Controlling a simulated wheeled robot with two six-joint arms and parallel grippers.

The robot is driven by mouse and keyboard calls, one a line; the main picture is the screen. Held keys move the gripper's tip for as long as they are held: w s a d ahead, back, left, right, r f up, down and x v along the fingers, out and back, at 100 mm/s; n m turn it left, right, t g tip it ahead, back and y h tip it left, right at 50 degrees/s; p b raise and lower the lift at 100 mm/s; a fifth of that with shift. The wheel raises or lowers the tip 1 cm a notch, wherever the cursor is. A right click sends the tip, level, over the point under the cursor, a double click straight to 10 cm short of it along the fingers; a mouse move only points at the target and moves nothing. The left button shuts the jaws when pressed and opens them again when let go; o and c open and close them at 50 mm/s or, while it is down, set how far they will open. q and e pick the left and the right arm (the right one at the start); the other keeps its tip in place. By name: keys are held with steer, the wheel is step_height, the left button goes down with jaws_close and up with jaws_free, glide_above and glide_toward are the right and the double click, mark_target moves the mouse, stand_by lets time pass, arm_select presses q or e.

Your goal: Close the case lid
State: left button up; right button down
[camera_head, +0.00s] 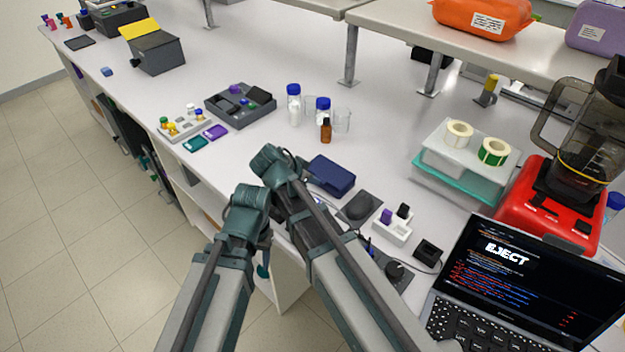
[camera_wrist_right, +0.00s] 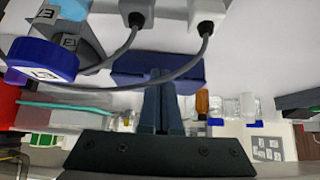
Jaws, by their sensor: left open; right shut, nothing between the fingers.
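A small dark blue case (camera_head: 334,176) sits on the white bench, just right of my right wrist in the head view. It looks flat and low there; I cannot tell whether its lid is fully down. In the right wrist view the dark blue case (camera_wrist_right: 185,70) lies straight ahead of my right gripper (camera_wrist_right: 161,80). That gripper's fingers are shut together and empty, with their tips in front of or at the case; contact is unclear. In the head view my right arm hides these fingers. My left gripper (camera_head: 263,271) hangs low at the bench's front edge, open, apart from the case and mostly hidden.
A grey tray (camera_head: 240,106) is further left.

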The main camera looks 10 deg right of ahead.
steer(key=shift+d+f, duration=0.1)
stand_by(0.6)
steer(key=shift+w+d, duration=0.45)
steer(key=shift+d, duration=0.1)
